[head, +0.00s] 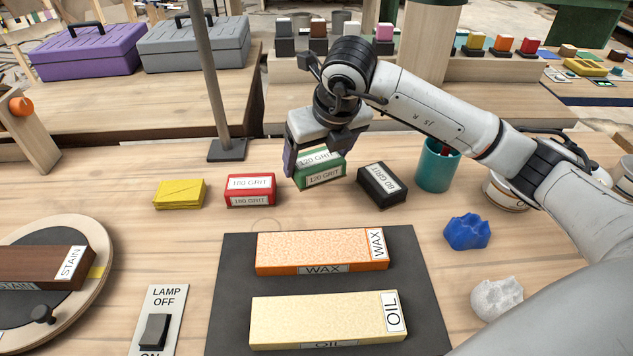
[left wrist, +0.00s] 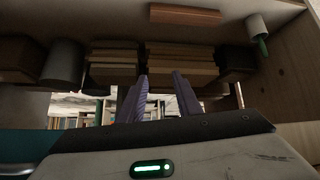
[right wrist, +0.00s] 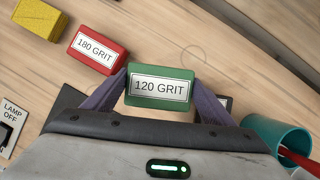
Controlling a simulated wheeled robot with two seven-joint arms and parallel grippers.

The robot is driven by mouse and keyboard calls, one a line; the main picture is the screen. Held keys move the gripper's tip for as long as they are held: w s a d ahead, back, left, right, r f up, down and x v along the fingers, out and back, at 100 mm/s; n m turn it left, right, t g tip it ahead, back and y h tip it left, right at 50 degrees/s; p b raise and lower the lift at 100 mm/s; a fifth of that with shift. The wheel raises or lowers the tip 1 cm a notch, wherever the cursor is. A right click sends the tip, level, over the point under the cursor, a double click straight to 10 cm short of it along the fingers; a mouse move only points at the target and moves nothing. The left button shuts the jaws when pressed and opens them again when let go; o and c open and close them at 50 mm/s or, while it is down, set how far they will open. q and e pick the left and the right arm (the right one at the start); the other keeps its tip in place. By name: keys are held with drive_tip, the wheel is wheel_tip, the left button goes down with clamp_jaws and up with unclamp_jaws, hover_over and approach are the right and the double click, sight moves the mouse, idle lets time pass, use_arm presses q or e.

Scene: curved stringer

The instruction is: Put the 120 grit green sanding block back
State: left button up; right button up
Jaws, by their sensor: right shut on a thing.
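The green 120 grit sanding block (head: 322,179) is between the fingers of my right gripper (head: 318,165), which is shut on it. In the right wrist view, the green block (right wrist: 160,87) sits between both purple fingers with its label facing the camera. It is between the red 180 grit block (head: 250,189) and the black 80 grit block (head: 382,184), slightly further back in the picture. I cannot tell whether it touches the bench. My left gripper (left wrist: 160,97) shows only in the left wrist view, with its fingers apart and nothing between them.
A yellow block (head: 180,194) lies left of the red one. A teal cup (head: 438,166) stands right of the black one. In front, a dark mat (head: 237,260) bears the WAX and OIL blocks. A lamp post (head: 210,80) stands behind at left.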

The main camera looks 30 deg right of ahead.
sight(322, 166)
drive_tip(key=shift+f, duration=2.75)
drive_tip(key=shift+f, duration=0.1)
drive_tip(key=o, duration=1)
drive_tip(key=v, duration=1.2)
drive_tip(key=shift+w, duration=0.1)
